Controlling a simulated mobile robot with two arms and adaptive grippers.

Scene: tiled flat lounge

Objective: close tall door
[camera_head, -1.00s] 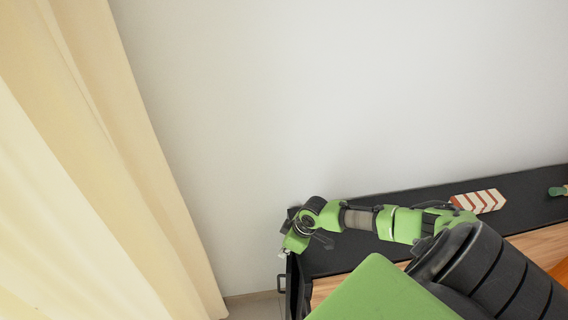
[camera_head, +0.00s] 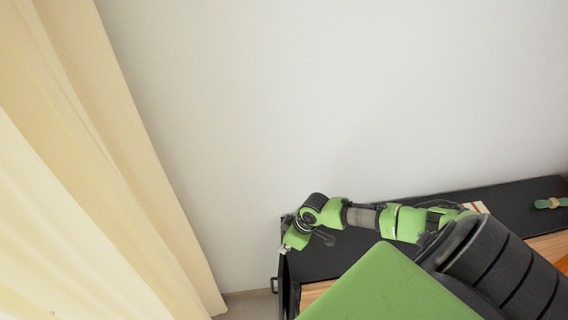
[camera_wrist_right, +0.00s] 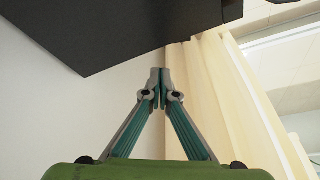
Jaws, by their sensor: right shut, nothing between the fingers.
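A black cabinet (camera_head: 505,195) with a wood-coloured front stands against the wall. At its left end a thin dark door panel (camera_head: 284,290) shows nearly edge-on, jutting towards me, with a small dark handle (camera_head: 274,285) on its left side. My right gripper (camera_head: 286,249) is at the cabinet's left end, near the panel's upper edge; contact is not clear. In the right wrist view the right gripper (camera_wrist_right: 161,76) has its fingertips together with nothing between them. A dark panel (camera_wrist_right: 120,30) spans the top there; which part it is, I cannot tell. My left gripper is out of view.
A cream curtain (camera_head: 110,160) hangs at the left, with a strip of floor (camera_head: 245,306) between it and the cabinet. A green and tan object (camera_head: 551,203) lies on the cabinet top. A red and white object (camera_head: 478,207) is mostly hidden behind my right arm.

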